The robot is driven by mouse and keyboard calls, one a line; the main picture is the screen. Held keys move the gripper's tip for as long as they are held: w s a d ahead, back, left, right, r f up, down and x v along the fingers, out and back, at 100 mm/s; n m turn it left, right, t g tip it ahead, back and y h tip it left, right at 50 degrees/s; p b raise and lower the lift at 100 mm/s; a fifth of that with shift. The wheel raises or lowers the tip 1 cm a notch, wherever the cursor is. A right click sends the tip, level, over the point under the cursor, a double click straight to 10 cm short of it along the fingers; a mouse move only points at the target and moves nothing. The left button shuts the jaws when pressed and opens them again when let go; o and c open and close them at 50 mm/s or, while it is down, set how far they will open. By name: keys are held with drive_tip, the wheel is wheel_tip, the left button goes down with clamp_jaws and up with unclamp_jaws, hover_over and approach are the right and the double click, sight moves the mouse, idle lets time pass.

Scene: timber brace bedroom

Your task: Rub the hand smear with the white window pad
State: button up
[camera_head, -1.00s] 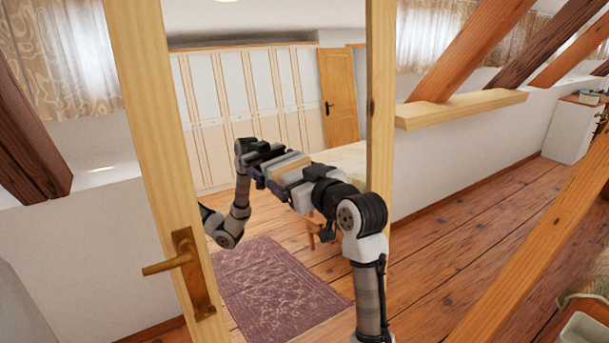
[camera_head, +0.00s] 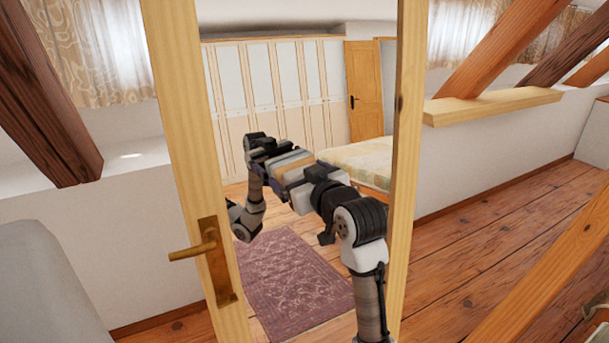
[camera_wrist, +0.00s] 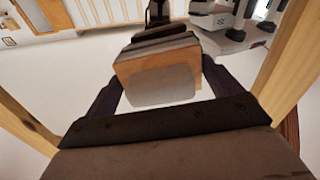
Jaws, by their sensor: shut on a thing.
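My gripper (camera_head: 297,178) is shut on a block with a tan body and a pale grey-white face, the window pad (camera_wrist: 160,86). The wrist view shows it between the two dark fingers. In the head view, the arm reaches from the lower right to a pane in a pale wooden frame (camera_head: 190,130). An arm shape mirrored beyond the pad looks like its reflection in the pane. The pad is at or close to the glass; I cannot tell if it touches. I cannot make out the hand smear; the pad and arm hide part of the pane.
A brass handle (camera_head: 205,252) sticks out from the left side of the frame. A slanted timber brace (camera_head: 545,275) stands at the lower right. A grey rounded thing (camera_head: 45,290) fills the lower left. A rug (camera_head: 290,280) and a bed (camera_head: 365,158) show within the frame.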

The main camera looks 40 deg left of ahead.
drive_tip(key=shift+v, duration=2.95)
drive_tip(key=v, duration=0.3)
drive_tip(key=shift+p, duration=0.4)
drive_tip(key=shift+f, duration=0.1)
